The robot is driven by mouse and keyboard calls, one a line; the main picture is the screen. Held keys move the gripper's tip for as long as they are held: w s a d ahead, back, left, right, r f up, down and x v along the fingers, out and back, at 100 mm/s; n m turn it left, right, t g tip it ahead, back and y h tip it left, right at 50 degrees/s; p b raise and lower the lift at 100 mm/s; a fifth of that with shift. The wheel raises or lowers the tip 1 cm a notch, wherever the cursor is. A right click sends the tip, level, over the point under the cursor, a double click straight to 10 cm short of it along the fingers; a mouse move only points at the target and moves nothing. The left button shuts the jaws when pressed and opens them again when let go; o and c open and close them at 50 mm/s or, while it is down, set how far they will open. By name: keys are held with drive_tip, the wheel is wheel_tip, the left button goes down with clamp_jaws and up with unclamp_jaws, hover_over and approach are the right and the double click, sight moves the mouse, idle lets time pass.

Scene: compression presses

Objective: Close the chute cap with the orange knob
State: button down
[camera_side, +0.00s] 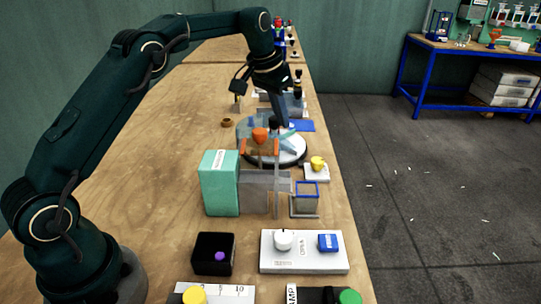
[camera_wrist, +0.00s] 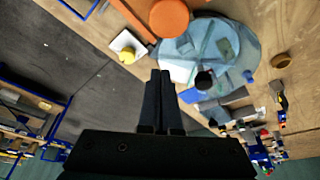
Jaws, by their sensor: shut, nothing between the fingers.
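The orange knob (camera_side: 261,135) stands above the grey frame with orange uprights, in front of a clear bluish round cover. It also shows large in the wrist view (camera_wrist: 169,18) at the top edge. I cannot make out the chute cap's outline or how far it is open. My gripper (camera_side: 286,122) points down over the far right part of the round cover, beyond the knob and apart from it. In the wrist view its dark fingers (camera_wrist: 160,74) are together and empty.
A clear cover (camera_side: 243,130) with a black knob (camera_side: 274,121) sits over a white round base (camera_side: 290,155). Nearby are a green box (camera_side: 221,183), a yellow piece on a white plate (camera_side: 317,164) and a blue-rimmed clear container (camera_side: 306,198). The table's left side is mostly clear.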

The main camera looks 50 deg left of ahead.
sight(272, 155)
drive_tip(key=shift+s, duration=2.05)
drive_tip(key=s+d, duration=0.4)
drive_tip(key=shift+s+d+r, duration=0.1)
drive_tip(key=shift+s+d, duration=0.1)
drive_tip(key=shift+d, duration=0.05)
drive_tip(key=shift+s+d, duration=0.3)
